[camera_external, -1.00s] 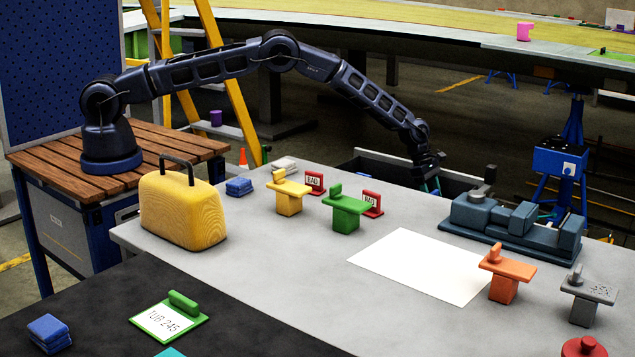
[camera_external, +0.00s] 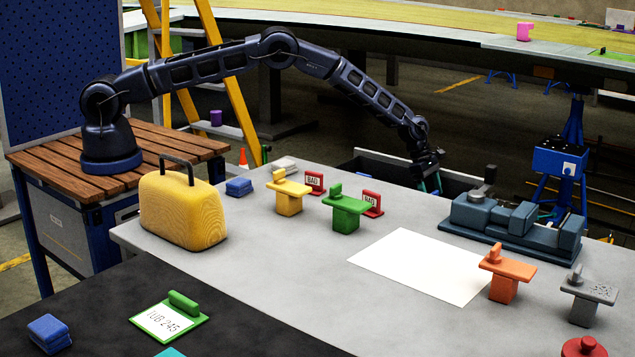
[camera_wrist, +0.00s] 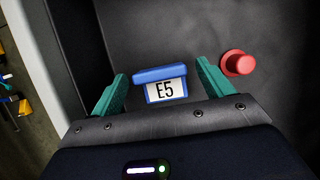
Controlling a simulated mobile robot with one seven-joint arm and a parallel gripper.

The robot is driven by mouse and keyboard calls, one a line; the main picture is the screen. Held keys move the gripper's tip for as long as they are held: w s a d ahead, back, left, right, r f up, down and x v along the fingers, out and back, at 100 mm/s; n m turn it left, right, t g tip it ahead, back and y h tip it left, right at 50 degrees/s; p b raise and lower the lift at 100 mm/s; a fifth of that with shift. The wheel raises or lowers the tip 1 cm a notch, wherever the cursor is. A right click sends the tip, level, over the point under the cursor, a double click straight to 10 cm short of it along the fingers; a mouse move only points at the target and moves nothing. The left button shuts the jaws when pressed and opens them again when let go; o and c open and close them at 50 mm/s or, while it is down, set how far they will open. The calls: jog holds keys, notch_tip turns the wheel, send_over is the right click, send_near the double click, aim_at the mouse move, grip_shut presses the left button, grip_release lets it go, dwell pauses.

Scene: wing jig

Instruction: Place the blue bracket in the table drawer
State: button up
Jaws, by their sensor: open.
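The table drawer (camera_external: 375,168) is a dark open box at the far edge of the grey table. My gripper (camera_external: 433,184) points down over the drawer, its teal fingers partly hidden. In the wrist view my gripper (camera_wrist: 162,70) is open, fingers spread. A blue-topped piece with a white E5 label (camera_wrist: 160,75) shows between and beyond the fingertips, on a dark surface. I see no blue piece shaped like the other brackets, and I cannot tell whether the E5 piece is a bracket.
A red round knob-like piece (camera_wrist: 238,63) is right of the fingers in the wrist view. On the table stand a yellow bracket (camera_external: 289,195), green bracket (camera_external: 347,209), orange bracket (camera_external: 505,273), grey bracket (camera_external: 588,295) and a blue-grey vise (camera_external: 515,222). White paper (camera_external: 415,265) lies mid-table.

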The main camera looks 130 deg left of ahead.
jog(key=v, duration=1.1)
jog(key=shift+s, duration=0.1)
